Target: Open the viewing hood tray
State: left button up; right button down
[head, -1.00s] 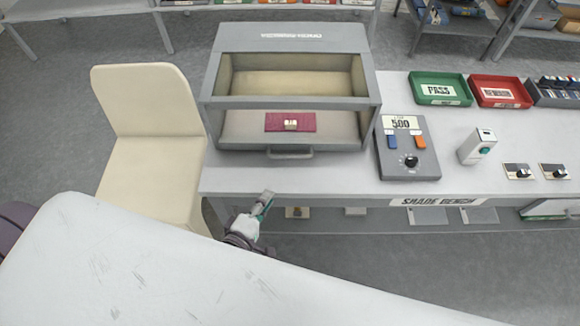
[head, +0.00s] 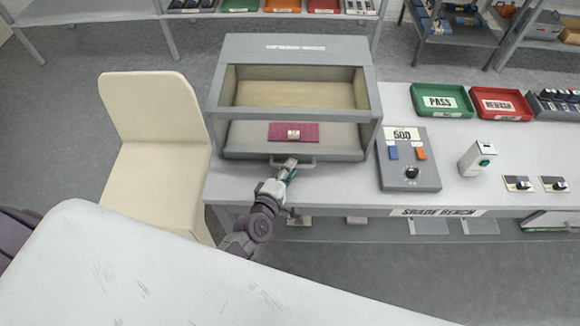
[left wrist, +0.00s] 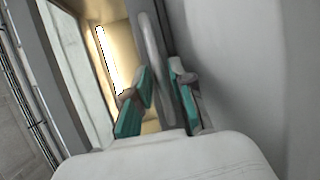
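The grey viewing hood (head: 294,47) stands on the bench with an open front. Its tray (head: 240,137) sits in the lower opening, pushed in, with a maroon pad (head: 308,131) bearing a small pale piece (head: 293,134). The tray's grey handle (head: 306,164) is at its front lower edge. In the left wrist view, the teal-padded fingers of my left gripper (left wrist: 162,88) stand apart, one on each side of the handle bar (left wrist: 151,45). I see no clear grip on it. My right gripper is not in view.
A control box (head: 408,172) with a dial sits right of the hood. Green (head: 441,100) and red (head: 501,103) trays are further right. A cream chair (head: 150,130) stands left of the bench. Floor space in front of the bench is partly covered by my white body.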

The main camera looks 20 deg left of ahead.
pick_arm(q)
jog(key=shift+w, duration=0.25)
grip_shut()
jog(key=s+d, duration=0.2)
jog(key=s, duration=0.7)
jog(key=s+d, duration=0.3)
jog(key=s, duration=0.7)
jog(key=shift+s+d+p, duration=0.2)
jog(key=shift+d+p, duration=0.1)
